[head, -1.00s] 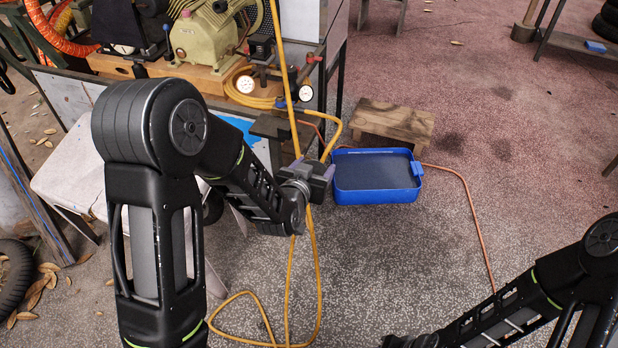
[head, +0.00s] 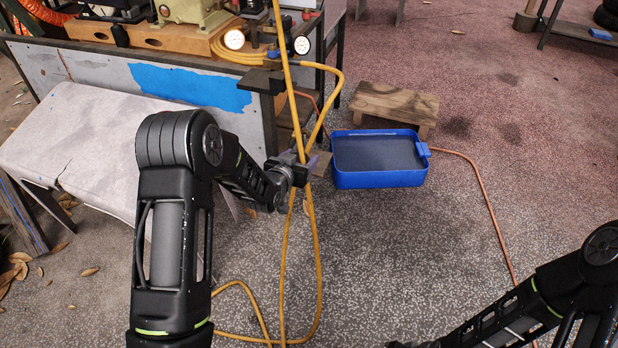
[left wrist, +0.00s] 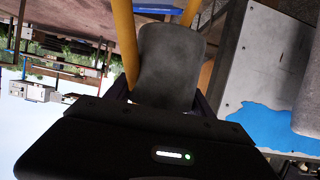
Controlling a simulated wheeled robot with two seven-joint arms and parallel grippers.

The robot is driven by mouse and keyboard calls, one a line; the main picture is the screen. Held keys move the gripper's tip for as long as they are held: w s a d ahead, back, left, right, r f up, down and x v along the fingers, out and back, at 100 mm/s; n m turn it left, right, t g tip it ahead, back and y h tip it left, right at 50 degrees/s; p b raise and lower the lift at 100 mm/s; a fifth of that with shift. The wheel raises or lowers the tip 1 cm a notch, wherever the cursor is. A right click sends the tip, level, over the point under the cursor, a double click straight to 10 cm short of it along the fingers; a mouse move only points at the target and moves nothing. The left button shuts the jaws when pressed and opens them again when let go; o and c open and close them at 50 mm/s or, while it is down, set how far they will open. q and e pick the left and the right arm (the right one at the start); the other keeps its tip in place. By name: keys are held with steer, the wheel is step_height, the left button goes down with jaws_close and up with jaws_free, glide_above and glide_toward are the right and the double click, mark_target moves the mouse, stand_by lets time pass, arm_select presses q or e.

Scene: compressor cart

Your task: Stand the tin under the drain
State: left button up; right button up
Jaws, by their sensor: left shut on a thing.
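My left gripper (head: 302,164) is shut on the tin (left wrist: 168,65), a worn grey cylinder that fills the middle of the left wrist view between the fingers. In the head view the gripper is in front of the cart's right end, close to the yellow hose (head: 311,222) and left of the blue tray. The tin is hard to make out there. I cannot pick out the drain in either view.
A blue tray (head: 345,181) lies on the floor with a low wooden stool (head: 395,103) behind it. The yellow hose hangs past my left gripper and loops on the floor. Two gauges (head: 302,45) are on the cart. An orange cable (head: 483,195) crosses the open floor at right.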

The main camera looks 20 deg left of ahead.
arm_select(q)
steer(key=w+a+f+b, duration=0.1)
steer(key=a+f+b, duration=0.2)
steer(key=f+b, duration=0.2)
steer(key=w+a+f+b, duration=0.2)
steer(key=a+f+b, duration=0.1)
steer(key=f, duration=0.8)
steer(key=w+a+f+b, duration=0.1)
steer(key=a+f+b, duration=0.2)
steer(key=f+b, duration=0.3)
step_height(320, 180, down, 3)
steer(key=shift+w+a+r+b, duration=0.2)
steer(key=shift+w+b, duration=0.1)
steer(key=shift+w, duration=0.1)
